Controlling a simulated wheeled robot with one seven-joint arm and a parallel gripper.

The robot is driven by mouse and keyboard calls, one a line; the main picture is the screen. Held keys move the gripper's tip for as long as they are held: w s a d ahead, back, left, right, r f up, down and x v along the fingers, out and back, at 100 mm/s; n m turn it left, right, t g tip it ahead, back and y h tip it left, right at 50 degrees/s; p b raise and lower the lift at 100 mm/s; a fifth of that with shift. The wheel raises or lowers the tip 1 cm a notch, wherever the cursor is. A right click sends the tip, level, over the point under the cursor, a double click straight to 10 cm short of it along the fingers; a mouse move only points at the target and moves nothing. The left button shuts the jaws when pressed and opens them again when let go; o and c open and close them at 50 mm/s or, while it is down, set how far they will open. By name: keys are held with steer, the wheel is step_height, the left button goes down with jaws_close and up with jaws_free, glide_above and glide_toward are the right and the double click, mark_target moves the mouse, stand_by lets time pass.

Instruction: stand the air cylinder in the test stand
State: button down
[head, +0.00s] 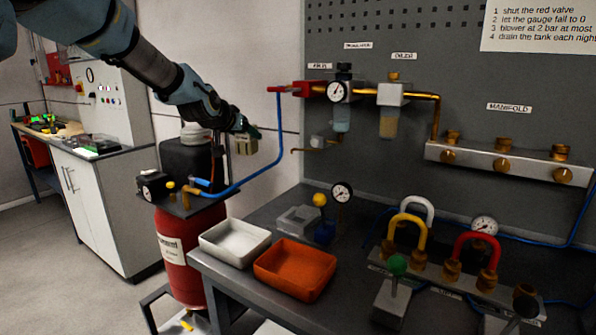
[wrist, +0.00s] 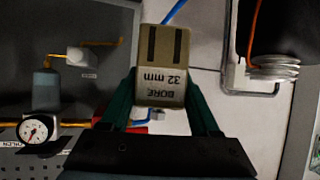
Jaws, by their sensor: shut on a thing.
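My gripper (head: 243,128) is in the air left of the wall panel, above and beyond the bench's left end. It is shut on a beige block-shaped body, the air cylinder (head: 245,146). In the wrist view the gripper's green fingers (wrist: 162,82) grip both sides of the cylinder (wrist: 164,60), whose label reads "BORE 32 mm" upside down. Two dark slots show on its face. A pale grey square holder (head: 298,220) on the bench, beside a yellow knob and a gauge, looks like the test stand; I cannot tell for certain.
A white tray (head: 235,243) and an orange tray (head: 296,268) sit at the bench's front left. A red tank (head: 190,250) with a blue hose stands left of the bench. Regulator fittings (head: 340,92) jut from the panel. Colored hose loops (head: 408,235) and valves occupy the bench's right.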

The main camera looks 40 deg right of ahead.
steer(key=s+d+f+m+g+h+b, duration=0.1)
steer(key=s+d+f+m+g+b, duration=0.2)
steer(key=s+f, duration=1)
steer(key=s+d, duration=0.2)
steer(key=d, duration=0.1)
steer(key=shift+d, duration=0.15)
steer(key=shift+w+r+p, duration=0.1)
steer(key=shift+r+p, duration=0.2)
steer(key=shift+p, duration=0.6)
steer(key=shift+f+h, duration=0.3)
steer(key=shift+f+p, duration=0.55)
steer(key=shift+f, duration=0.5)
steer(key=shift+f, duration=0.2)
